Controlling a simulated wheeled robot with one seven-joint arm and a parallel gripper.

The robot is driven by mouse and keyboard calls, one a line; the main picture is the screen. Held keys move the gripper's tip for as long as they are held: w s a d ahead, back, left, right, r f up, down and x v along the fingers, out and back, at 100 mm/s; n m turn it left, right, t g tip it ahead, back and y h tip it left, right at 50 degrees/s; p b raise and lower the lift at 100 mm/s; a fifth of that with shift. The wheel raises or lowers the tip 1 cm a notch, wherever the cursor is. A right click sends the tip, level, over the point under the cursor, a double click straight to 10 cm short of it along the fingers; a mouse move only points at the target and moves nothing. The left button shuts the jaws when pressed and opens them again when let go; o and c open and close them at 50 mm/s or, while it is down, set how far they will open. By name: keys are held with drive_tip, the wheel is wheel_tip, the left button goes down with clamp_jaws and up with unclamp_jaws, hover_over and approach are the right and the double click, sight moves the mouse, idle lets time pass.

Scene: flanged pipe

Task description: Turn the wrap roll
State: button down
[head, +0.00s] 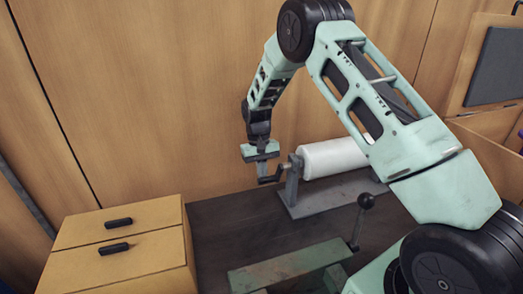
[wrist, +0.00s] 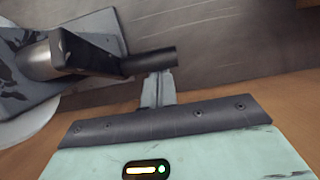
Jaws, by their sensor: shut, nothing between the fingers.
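The white wrap roll (head: 333,159) lies level on a grey stand (head: 330,190); my arm hides its right end. A dark crank handle (head: 270,179) sticks out at the roll's left end. My gripper (head: 262,172) is shut and empty, pointing down at the handle. In the wrist view, the handle grip (wrist: 150,62) lies across the tip of my closed fingers (wrist: 158,80). I cannot tell whether they touch. The crank arm (wrist: 85,53) runs left from the grip to a metal hub, with the white roll (wrist: 28,128) partly showing below.
A wooden drawer box (head: 130,240) with black handles stands at the front left. A green bench piece (head: 290,266) and a lever with a black knob (head: 366,201) stand in front of the roll. A wooden wall (head: 150,100) is behind. Dark tabletop between the box and the stand is clear.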

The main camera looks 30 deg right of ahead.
idle(0.8)
drive_tip(key=w+r+t+p, duration=0.1)
drive_tip(key=w+r+t, duration=0.25)
drive_tip(key=r, duration=1.15)
drive_tip(key=s+f+p, duration=0.3)
drive_tip(key=f+p, duration=0.3)
drive_tip(key=f, duration=0.6)
drive_tip(key=shift+d+t+h, duration=0.2)
drive_tip(key=shift+t+h, duration=0.2)
drive_tip(key=shift+t, duration=0.05)
drive_tip(key=shift+s+f+g, duration=0.15)
drive_tip(key=shift+f+g, duration=0.15)
drive_tip(key=shift+g, duration=0.5)
